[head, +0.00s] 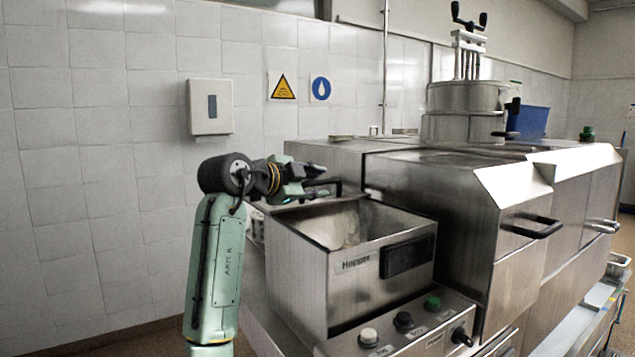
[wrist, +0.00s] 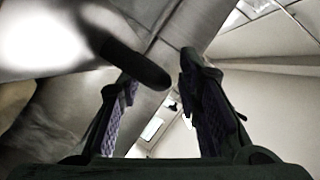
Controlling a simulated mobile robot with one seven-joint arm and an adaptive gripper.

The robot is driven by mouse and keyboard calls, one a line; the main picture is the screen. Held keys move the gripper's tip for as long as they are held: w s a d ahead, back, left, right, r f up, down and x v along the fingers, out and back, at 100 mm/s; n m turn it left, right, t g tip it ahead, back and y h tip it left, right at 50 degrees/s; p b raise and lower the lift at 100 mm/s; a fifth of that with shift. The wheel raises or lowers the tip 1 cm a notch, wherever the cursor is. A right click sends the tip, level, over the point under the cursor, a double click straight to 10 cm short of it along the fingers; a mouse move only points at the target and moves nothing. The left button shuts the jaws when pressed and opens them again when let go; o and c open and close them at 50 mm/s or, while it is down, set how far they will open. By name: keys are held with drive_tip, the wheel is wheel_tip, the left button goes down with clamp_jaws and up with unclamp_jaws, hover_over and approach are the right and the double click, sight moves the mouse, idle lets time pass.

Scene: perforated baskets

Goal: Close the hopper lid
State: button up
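The hopper (head: 345,285) is a steel box with a "Hopper" label and a dark front handle. Its top is open and its inside shows. A dark bar handle (head: 338,183) stands above its back left rim, apparently on the raised lid, whose panel is hard to make out here. My gripper (head: 313,182) is at this handle, above the back left of the hopper. In the wrist view, my gripper (wrist: 160,95) has its fingers apart. A dark handle (wrist: 137,64) on a shiny metal surface reaches in near the left finger. I cannot tell whether they touch.
A control panel with buttons (head: 403,320) juts out in front of the hopper. Large steel machines (head: 440,185) stand close on the right. A tiled wall (head: 110,150) with a dispenser (head: 210,107) is behind my arm. Free room lies to the left.

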drive_tip(key=shift+w+d+f, duration=0.15)
drive_tip(key=shift+w+d, duration=0.15)
drive_tip(key=shift+w, duration=0.15)
clamp_jaws()
idle(0.7)
